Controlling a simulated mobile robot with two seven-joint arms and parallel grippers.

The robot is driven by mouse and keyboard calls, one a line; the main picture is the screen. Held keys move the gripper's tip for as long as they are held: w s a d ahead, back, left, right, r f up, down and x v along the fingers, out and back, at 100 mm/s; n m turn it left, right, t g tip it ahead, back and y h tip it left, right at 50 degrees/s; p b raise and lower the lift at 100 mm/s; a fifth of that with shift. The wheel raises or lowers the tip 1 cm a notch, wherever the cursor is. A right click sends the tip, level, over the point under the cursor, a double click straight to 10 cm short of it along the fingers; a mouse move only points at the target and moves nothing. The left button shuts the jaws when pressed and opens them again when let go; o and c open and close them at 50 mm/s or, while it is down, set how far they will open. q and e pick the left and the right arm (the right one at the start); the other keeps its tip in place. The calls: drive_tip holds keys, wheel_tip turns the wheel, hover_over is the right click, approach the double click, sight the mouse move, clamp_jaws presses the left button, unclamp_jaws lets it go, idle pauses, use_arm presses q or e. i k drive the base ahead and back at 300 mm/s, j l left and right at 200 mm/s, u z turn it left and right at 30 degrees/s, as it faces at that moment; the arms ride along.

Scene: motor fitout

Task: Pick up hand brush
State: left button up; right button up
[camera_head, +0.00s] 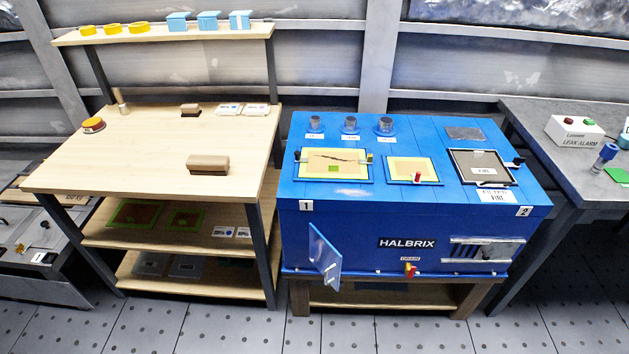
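No gripper of mine shows in the head view. On the wooden workbench (135,160) at the left, a brown block with a darker top and a paler lower part (208,165) lies near the right front; it looks like a brush, but bristles are not clear. A smaller brown block (190,110) lies farther back. An upright tan handle-like piece (120,101) stands at the back left, behind an orange-topped round thing (93,125). I cannot tell for sure which of these is the hand brush.
A blue HALBRIX machine (355,228) stands right of the bench, its small front door (325,257) swung open. White labelled cards (229,109) lie at the bench's back right. A shelf (165,34) with yellow rings and blue boxes is above. The bench's front left is clear.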

sight(198, 164)
drive_tip(key=i+j+z, duration=0.15)
drive_tip(key=j, duration=0.15)
drive_tip(key=i+j+z, duration=0.15)
drive_tip(key=j, duration=0.15)
drive_tip(key=i+j+z, duration=0.2)
drive_tip(key=j, duration=0.15)
drive_tip(key=j+z, duration=0.15)
drive_tip(key=j, duration=0.2)
